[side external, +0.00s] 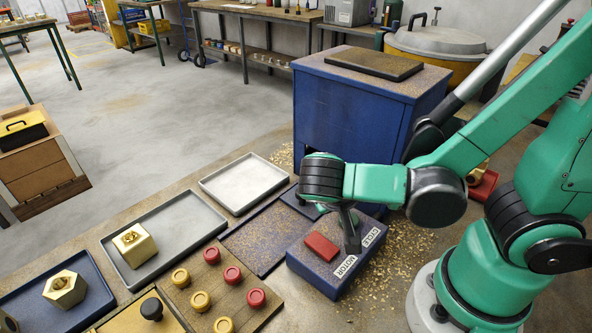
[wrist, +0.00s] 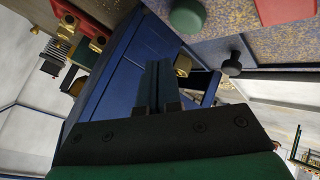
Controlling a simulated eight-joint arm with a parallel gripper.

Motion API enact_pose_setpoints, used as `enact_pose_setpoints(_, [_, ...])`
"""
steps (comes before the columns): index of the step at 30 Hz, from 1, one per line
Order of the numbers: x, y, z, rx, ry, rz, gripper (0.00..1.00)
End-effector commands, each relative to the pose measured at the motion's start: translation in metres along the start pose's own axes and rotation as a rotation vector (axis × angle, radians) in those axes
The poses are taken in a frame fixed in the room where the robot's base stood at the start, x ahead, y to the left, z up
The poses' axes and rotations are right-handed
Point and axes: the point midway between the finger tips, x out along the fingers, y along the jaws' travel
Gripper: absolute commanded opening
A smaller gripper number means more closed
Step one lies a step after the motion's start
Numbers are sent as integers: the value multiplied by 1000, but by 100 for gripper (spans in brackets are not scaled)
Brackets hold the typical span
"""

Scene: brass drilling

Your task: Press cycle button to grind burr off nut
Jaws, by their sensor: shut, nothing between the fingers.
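In the side external view a blue control box (side external: 318,268) stands on the bench, with a red rectangular part (side external: 321,246) on top and labels reading CYCLE and MOTOR. My gripper (side external: 353,250) is shut and empty, its fingers pointing down at the box beside the red part, near the CYCLE label. The fingers hide whatever is under them, and I cannot tell whether they touch. No cycle button is clearly visible there. The wrist view shows the closed fingers, a round green piece (wrist: 187,16) and a black knob (wrist: 233,65). Brass hexagonal pieces sit on a grey tray (side external: 190,222) and a blue tray (side external: 22,292).
A wooden board (side external: 192,288) holds red and yellow round pieces left of the control box. A pale tray (side external: 243,183) is empty. A large blue cabinet (side external: 345,125) stands behind my gripper. Brass chips litter the bench around the box.

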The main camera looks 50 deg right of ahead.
Motion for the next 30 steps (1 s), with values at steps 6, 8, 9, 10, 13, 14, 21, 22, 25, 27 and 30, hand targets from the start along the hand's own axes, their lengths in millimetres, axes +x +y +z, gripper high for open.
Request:
enact_pose_setpoints(6, [11, -9, 8, 0, 0, 0, 0])
enact_pose_setpoints(8, [13, -10, 10, 0, 0, 0, 0])
enact_pose_setpoints(9, [14, -10, 10, 0, 0, 0, 0])
enact_pose_setpoints(10, [15, -11, 11, 0, 0, 0, 0])
enact_pose_setpoints(13, [16, -11, 12, 0, 0, 0, 0])
enact_pose_setpoints(14, [16, -11, 12, 0, 0, 0, 0])
enact_pose_setpoints(21, [16, -11, 12, 0, 0, 0, 0])
enact_pose_setpoints(22, [16, -11, 12, 0, 0, 0, 0])
enact_pose_setpoints(25, [16, -11, 12, 0, 0, 0, 0])
enact_pose_setpoints(27, [16, -11, 12, 0, 0, 0, 0])
enact_pose_setpoints(30, [16, -11, 12, 0, 0, 0, 0])
